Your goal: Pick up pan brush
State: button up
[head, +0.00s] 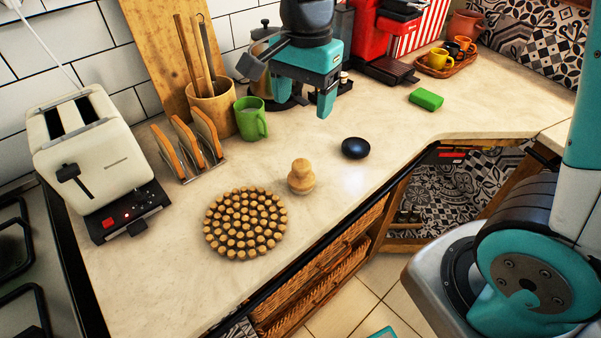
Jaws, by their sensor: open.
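The pan brush appears to be the small wooden piece with a round knob (301,177) standing upright on the counter, in the middle of the head view. Its bristles cannot be made out. My gripper (302,103) points down above the counter, farther back than the brush and apart from it. Its two teal fingers are spread, and nothing shows between them.
A round cork trivet (245,222) lies in front of the brush, and a black round object (355,148) lies to its right. A green mug (251,119), toast rack (189,148) and toaster (92,152) stand left. A green sponge (426,99) lies right.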

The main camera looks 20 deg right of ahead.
jog(key=w+m, duration=0.1)
jog(key=m, duration=0.1)
send_near(301, 163)
notch_tip(301, 163, down, 7)
jog(key=shift+w+r+p, duration=0.15)
jog(key=shift+r+p, duration=0.05)
jog(key=shift+p, duration=0.15)
jog(key=shift+a+f+p, duration=0.1)
jog(key=shift+f+p, duration=0.35)
jog(key=shift+f, duration=2.2)
jog(key=c, duration=0.6)
